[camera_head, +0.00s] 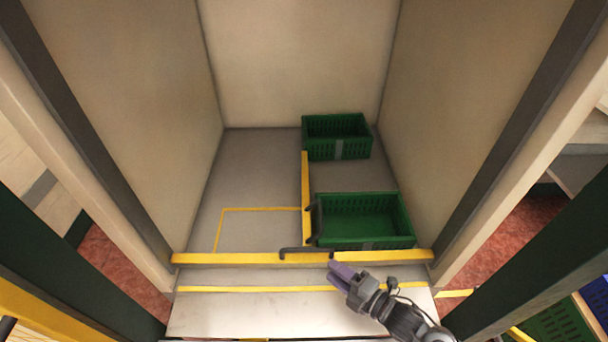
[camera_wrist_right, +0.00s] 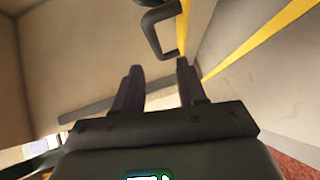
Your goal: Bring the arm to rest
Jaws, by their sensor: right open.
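My right gripper (camera_head: 335,271) is at the lower middle of the head view, over the front step of the booth, just in front of the yellow edge strip. In the right wrist view its two dark fingers (camera_wrist_right: 158,85) stand apart with nothing between them. My right arm comes in from the bottom right. A dark bent handle (camera_head: 305,252) lies close to the gripper's upper left; a dark handle also shows beyond the fingers in the wrist view (camera_wrist_right: 160,30). My left gripper is not in the head view. No orange is visible.
A green crate (camera_head: 364,244) stands inside the booth at the front right, and another green crate (camera_head: 338,150) stands behind it. A yellow divider (camera_head: 305,185) runs along their left. The left floor, with a yellow outline, is clear. Walls close both sides.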

